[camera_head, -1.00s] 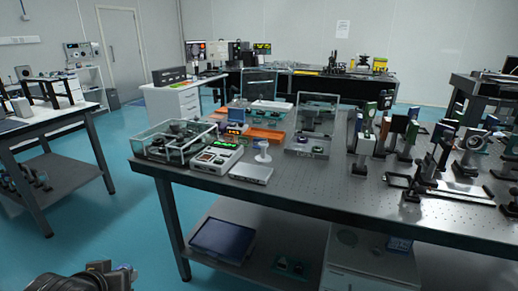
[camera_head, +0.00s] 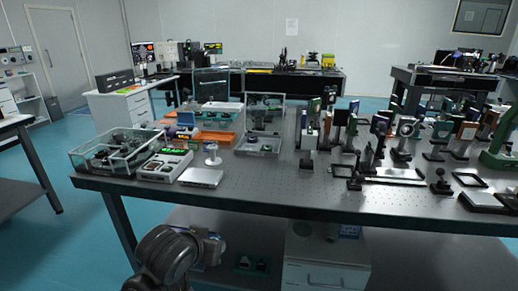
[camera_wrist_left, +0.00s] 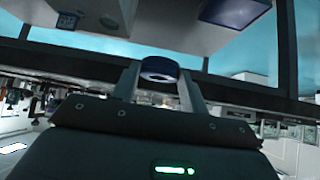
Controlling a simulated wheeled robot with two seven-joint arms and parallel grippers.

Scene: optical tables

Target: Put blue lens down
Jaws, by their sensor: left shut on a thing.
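The blue lens (camera_wrist_left: 160,68), a short round piece with a dark blue rim and a pale centre, is held between the two fingers of my left gripper (camera_wrist_left: 160,78) in the left wrist view. The gripper is shut on it, and the lens is clear of any surface. In the head view part of my left arm shows at the bottom, in front of the optical table (camera_head: 290,190); the lens cannot be made out there. My right gripper is not in view.
A glass-walled box (camera_head: 115,155), a device with a green display (camera_head: 165,165) and a flat silver box (camera_head: 201,177) stand at the table's left. Several optics on posts (camera_head: 405,135) crowd the right. Bare perforated tabletop lies in the middle front. A white cabinet (camera_head: 325,262) stands below.

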